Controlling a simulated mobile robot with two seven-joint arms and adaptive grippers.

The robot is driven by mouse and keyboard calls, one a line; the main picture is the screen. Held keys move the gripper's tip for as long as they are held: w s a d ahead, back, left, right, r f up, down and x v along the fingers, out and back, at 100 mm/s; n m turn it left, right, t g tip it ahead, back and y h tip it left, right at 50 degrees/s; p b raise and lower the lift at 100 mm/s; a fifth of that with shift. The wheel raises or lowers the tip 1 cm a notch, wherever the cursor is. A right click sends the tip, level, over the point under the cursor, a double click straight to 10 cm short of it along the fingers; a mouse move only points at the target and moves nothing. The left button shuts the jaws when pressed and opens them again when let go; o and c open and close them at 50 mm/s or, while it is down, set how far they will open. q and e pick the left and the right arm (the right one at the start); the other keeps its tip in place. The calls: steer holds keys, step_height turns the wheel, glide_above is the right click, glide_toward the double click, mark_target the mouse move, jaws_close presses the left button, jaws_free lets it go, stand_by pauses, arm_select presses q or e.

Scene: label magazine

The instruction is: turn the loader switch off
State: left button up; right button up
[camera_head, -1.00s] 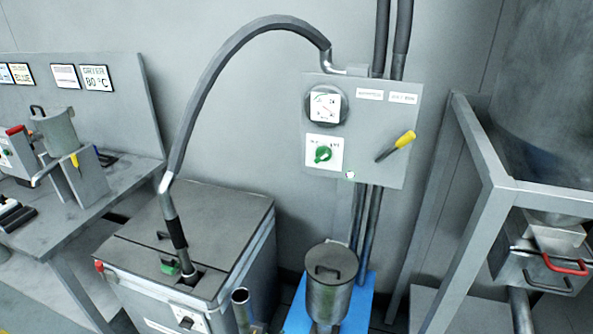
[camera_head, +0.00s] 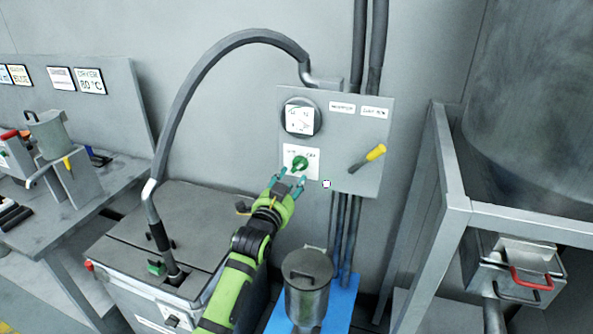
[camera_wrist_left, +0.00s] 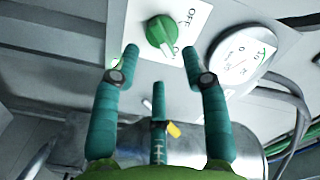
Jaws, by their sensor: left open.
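The loader switch is a green rotary knob (camera_head: 299,163) on a white label plate on the grey wall panel (camera_head: 340,105), below a round gauge. In the left wrist view the green knob (camera_wrist_left: 162,31) sits just beyond the fingertips, with the word OFF legible on its plate. My left gripper (camera_head: 289,180) is open and empty, just below the knob in the head view. In the left wrist view the teal fingers of the left gripper (camera_wrist_left: 160,62) are spread on either side of the knob's line, apart from it. My right gripper is not in view.
A yellow-handled lever (camera_head: 367,159) sticks out from the panel right of the knob. A round gauge (camera_head: 302,117) is above it. A lidded metal canister (camera_head: 307,285) stands on a blue base below. A grey hose (camera_head: 200,85) arches over a lidded bin on the left.

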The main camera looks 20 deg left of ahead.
mark_target(298, 169)
arm_select(q)
steer(key=shift+w+d+p, duration=0.1)
steer(key=shift+w+p, duration=0.35)
steer(key=shift+w, duration=2.1)
jaws_close()
